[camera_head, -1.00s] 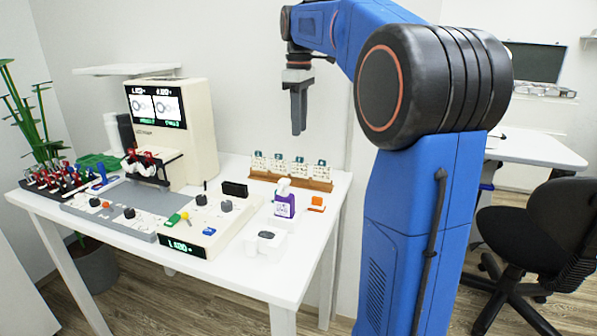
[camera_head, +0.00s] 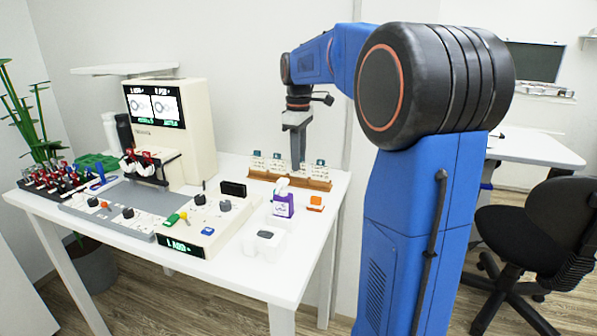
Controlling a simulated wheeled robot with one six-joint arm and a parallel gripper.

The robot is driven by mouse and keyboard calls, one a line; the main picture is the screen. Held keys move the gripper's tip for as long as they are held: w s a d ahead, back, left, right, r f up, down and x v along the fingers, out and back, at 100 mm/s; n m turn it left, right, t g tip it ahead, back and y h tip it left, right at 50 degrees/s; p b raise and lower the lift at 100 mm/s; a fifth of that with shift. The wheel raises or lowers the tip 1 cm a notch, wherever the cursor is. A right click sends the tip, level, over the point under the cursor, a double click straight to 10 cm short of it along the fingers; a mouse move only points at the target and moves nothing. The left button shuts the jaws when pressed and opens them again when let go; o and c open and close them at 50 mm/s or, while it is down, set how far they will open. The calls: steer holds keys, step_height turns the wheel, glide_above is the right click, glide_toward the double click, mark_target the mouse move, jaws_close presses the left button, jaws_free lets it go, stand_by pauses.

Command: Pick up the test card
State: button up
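Several white test cards with dark green tops stand upright in a wooden rack (camera_head: 262,177) at the table's back right. Two cards, the leftmost test card (camera_head: 257,161) and the second test card (camera_head: 277,163), show to the left of my gripper. The rightmost test card (camera_head: 319,170) shows to its right. My gripper (camera_head: 297,166) points down at the rack and covers most of the third card from the left. I cannot tell whether its fingers touch or straddle that card, or how wide they are apart.
A purple-and-white bottle (camera_head: 283,204) and an orange block (camera_head: 316,203) stand in front of the rack. A cream machine with a screen (camera_head: 157,107) and a control panel (camera_head: 195,226) fill the table's middle. A red-handled rack (camera_head: 67,182) is at left.

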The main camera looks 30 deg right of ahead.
jaws_close()
